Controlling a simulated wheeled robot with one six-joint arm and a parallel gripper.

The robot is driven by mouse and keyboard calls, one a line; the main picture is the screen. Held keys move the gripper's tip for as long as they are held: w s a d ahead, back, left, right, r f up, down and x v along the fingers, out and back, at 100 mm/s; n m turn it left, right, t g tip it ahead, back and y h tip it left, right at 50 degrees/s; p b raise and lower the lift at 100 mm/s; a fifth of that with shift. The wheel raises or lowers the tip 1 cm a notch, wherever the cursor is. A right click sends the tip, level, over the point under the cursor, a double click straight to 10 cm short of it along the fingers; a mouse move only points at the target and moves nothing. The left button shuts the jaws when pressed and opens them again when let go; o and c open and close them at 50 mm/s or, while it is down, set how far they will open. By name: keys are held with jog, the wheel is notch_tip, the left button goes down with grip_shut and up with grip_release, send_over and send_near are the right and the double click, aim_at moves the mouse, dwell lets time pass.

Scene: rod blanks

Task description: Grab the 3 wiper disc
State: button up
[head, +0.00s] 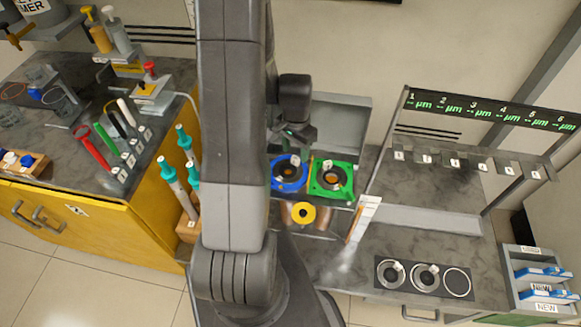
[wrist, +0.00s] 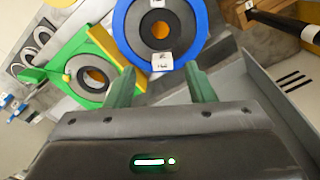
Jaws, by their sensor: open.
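My gripper (wrist: 161,82) is open and empty, its two green fingers spread. In the wrist view the blue ring-shaped holder (wrist: 202,22) lies just beyond the fingertips, with a grey disc (wrist: 140,30) inside it. A white tag (wrist: 162,62) shows on the disc's near side; I cannot read its number. In the head view my gripper (head: 300,138) is above and behind the blue holder (head: 290,187). The green holder (head: 345,168) stands to its right, also with a disc in it. Two tagged discs (head: 379,276) (head: 413,277) lie on a dark mat; their numbers are not legible.
The mat's right-hand ring (head: 457,282) looks empty. A yellow ring (head: 303,213) sits in front of the holders. A numbered rack (head: 470,160) stands at right, a bin of blue items (head: 540,280) beyond the mat. A raised grey panel (head: 345,110) stands behind the holders.

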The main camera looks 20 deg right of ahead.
aim_at(294, 159)
jog(key=shift+w+f, duration=0.15)
jog(key=shift+f, duration=1.85)
jog(key=shift+c, duration=0.2)
grip_shut()
